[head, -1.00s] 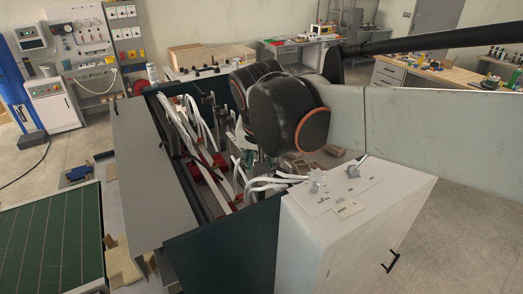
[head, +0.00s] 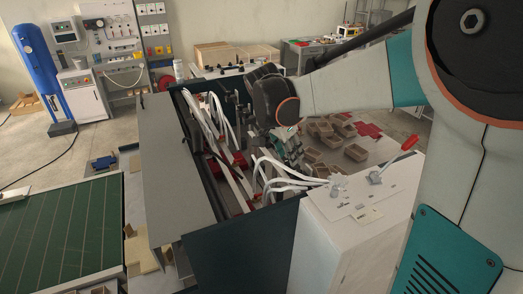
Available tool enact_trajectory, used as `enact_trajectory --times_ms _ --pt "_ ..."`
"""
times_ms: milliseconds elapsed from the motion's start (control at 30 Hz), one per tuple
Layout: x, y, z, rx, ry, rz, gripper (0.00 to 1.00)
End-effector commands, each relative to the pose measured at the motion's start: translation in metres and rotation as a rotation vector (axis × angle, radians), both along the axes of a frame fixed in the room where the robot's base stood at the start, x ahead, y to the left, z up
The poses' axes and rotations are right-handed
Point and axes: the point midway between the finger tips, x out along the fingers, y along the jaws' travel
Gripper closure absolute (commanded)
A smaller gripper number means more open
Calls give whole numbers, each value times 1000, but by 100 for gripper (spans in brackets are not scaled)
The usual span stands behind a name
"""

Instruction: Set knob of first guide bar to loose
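The guide bars (head: 232,178), long pale bars, run inside the dark open-topped machine (head: 243,245) with red parts near them. I cannot pick out the first guide bar's knob; it is too small or hidden. My gripper (head: 290,150) is a small grey-green shape below my black wrist, above the right side of the machine's interior. Its fingers are too small and cluttered to read. I cannot tell whether it touches anything.
White hoses (head: 282,172) curve from the white cabinet (head: 335,235) into the machine. Several open brown boxes (head: 355,152) lie beyond it. A green slatted surface (head: 70,235) is at left. My arm fills the right side.

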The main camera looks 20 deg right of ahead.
Motion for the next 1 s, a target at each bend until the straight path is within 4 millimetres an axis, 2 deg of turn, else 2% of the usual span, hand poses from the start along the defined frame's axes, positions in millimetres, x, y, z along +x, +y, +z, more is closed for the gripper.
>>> enact_trajectory --times_ms 200,400,600,867,900,1000 --pt "4 -16 -40 1 0 -1 66" --pt "7 -27 -66 1 1 1 66" --pt "8 -31 -78 1 1 1 66" --pt "8 -32 -80 1 1 2 66" --pt "8 -32 -80 1 1 2 68" --pt "8 -32 -80 1 1 2 91"
